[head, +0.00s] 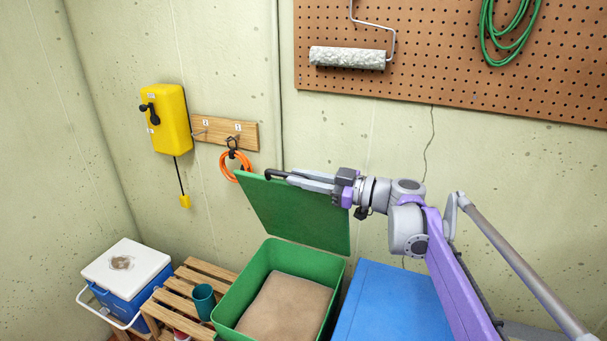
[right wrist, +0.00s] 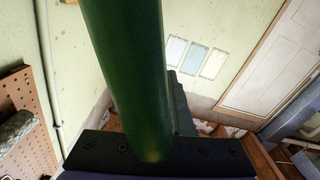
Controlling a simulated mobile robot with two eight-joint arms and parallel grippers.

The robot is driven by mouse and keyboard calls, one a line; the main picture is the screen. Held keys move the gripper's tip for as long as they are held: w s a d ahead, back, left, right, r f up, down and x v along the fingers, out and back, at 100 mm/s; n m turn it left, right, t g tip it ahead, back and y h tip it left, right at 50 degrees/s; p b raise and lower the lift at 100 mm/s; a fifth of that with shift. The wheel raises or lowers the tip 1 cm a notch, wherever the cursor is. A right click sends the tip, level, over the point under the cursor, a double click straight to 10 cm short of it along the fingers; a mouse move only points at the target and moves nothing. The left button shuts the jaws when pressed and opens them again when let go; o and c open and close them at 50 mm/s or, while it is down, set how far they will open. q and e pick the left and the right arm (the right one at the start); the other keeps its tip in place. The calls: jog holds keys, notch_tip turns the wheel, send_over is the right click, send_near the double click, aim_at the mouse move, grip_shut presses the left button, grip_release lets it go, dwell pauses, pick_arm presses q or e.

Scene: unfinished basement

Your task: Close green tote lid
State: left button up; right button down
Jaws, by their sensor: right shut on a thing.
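The green tote (head: 328,270) is open and has a flat brown surface inside it. Its green lid (head: 300,215) stands raised at the back of the tote, close to upright. My right gripper (head: 277,174) is at the lid's upper left edge in the head view and is shut on the lid. In the right wrist view the green lid (right wrist: 128,70) fills the middle, running up from between the dark fingers. My left gripper is not in view.
A blue lid or box top (head: 390,305) lies right of the tote. A wooden slatted rack (head: 180,287) with a teal cup (head: 203,298) and a blue-white cooler (head: 125,275) stand left. A pegboard (head: 450,60), yellow box (head: 166,120) and orange coil (head: 228,166) are on the wall.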

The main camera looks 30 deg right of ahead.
jog(key=c, duration=0.8)
grip_release()
jog(key=shift+d, duration=0.1)
jog(key=shift+c, duration=0.2)
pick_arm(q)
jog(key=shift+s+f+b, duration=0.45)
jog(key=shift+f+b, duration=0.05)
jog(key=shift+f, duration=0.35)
pick_arm(e)
jog(key=v, duration=1)
jog(key=shift+s+d, duration=0.3)
jog(key=shift+f, duration=0.1)
